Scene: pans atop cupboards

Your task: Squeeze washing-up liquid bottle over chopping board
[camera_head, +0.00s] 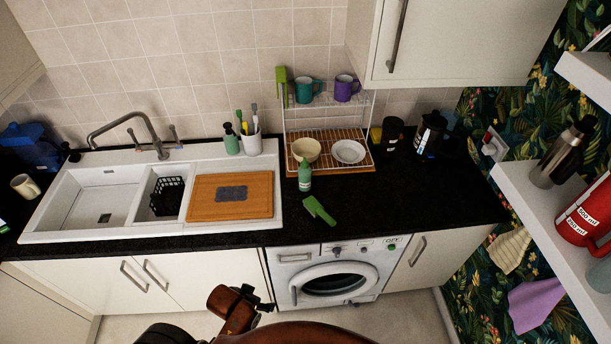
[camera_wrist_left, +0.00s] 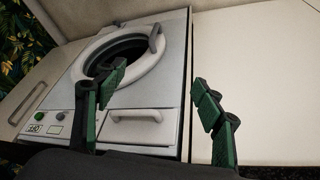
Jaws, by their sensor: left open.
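A green bottle (camera_head: 305,176) stands upright on the black worktop, right of the sink. Another, shorter green bottle with a dark top (camera_head: 231,140) stands behind the sink; I cannot read either label. The wooden chopping board (camera_head: 203,207) lies on the sink's drainer with a grey rectangular item (camera_head: 231,193) on it. In the left wrist view my left gripper (camera_wrist_left: 160,92) is open and empty, its green-padded fingers apart, facing the washing machine front. In the head view my brown and black arm parts show at the bottom, below worktop level. My right gripper is not in view.
A green brush-like item (camera_head: 319,210) lies near the worktop's front edge. A wire rack (camera_head: 331,134) holds a bowl, a plate and mugs. A utensil cup (camera_head: 251,143) stands behind the board. The washing machine (camera_head: 296,268) is under the worktop. Worktop at right front is clear.

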